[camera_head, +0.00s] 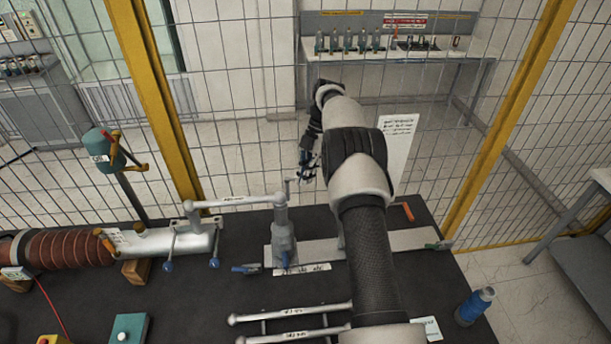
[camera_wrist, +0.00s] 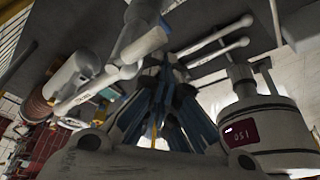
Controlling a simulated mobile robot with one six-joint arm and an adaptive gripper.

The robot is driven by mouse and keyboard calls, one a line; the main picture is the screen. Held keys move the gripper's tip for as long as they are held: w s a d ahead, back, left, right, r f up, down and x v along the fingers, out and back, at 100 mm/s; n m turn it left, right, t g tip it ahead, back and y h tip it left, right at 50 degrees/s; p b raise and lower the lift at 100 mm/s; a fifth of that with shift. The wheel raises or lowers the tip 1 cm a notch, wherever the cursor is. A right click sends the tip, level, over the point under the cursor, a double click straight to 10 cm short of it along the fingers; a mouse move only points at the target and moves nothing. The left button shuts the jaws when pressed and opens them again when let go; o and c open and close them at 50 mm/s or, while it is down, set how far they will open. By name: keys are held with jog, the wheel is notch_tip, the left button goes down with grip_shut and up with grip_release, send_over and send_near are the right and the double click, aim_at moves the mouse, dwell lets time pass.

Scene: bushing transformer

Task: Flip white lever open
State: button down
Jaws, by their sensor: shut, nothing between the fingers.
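A pale lever bar (camera_head: 234,201) with a small label runs level from a grey post (camera_head: 284,238) leftward to a clamp end over the bushing's grey tube (camera_head: 172,243). A short upright handle (camera_head: 287,190) stands at the post's top. In the wrist view the labelled bar (camera_wrist: 85,92) is at left, and a white cylindrical handle (camera_wrist: 144,45) is near the upper middle. My gripper (camera_head: 306,176) hangs just above and right of the post top, fingers down, shut and empty. Its dark blue fingers (camera_wrist: 160,125) also show in the wrist view. I cannot tell whether they touch the handle.
The reddish ribbed bushing (camera_head: 70,248) lies at left on wooden blocks. Two pale bars (camera_head: 290,312) lie near the table front. A blue bottle (camera_head: 475,306) is at right. A wire fence with yellow posts (camera_head: 160,110) stands behind the dark table (camera_head: 210,300); my arm covers the right middle.

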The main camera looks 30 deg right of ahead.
jog(key=shift+r, duration=0.15)
notch_tip(320, 180, up, 10)
dwell(0.7)
dwell(0.6)
